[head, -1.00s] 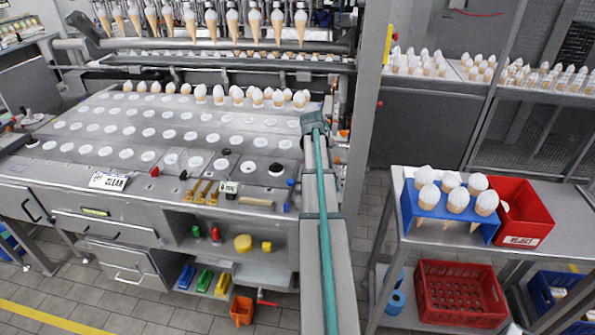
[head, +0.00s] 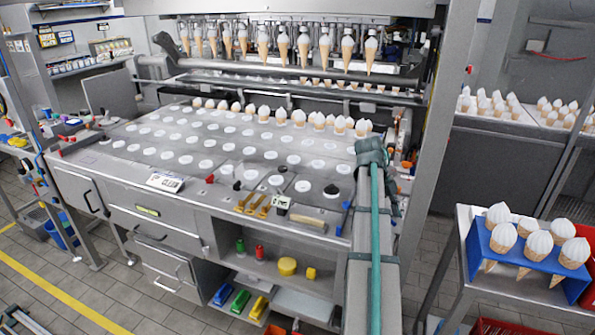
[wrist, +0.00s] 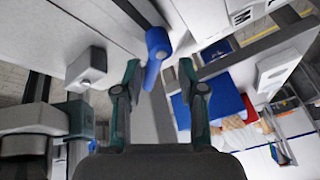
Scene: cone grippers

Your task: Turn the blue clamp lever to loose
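The blue clamp lever (head: 345,218) is at the right end of the machine's front edge in the head view, beside my long arm link. In the wrist view the blue lever (wrist: 155,52) is at upper middle, its rounded head up and its narrower end pointing down. My gripper (wrist: 158,70) is open, with one dark green finger on each side of the lever's lower part. Gaps show between lever and fingers; the depth between them is hard to tell. In the head view my arm hides the area right of the lever, and I cannot make out the fingertips.
A shelf below holds a yellow item (head: 287,266) and other small items. A blue cone holder (head: 480,250) stands on a cart at the right. Floor shows between.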

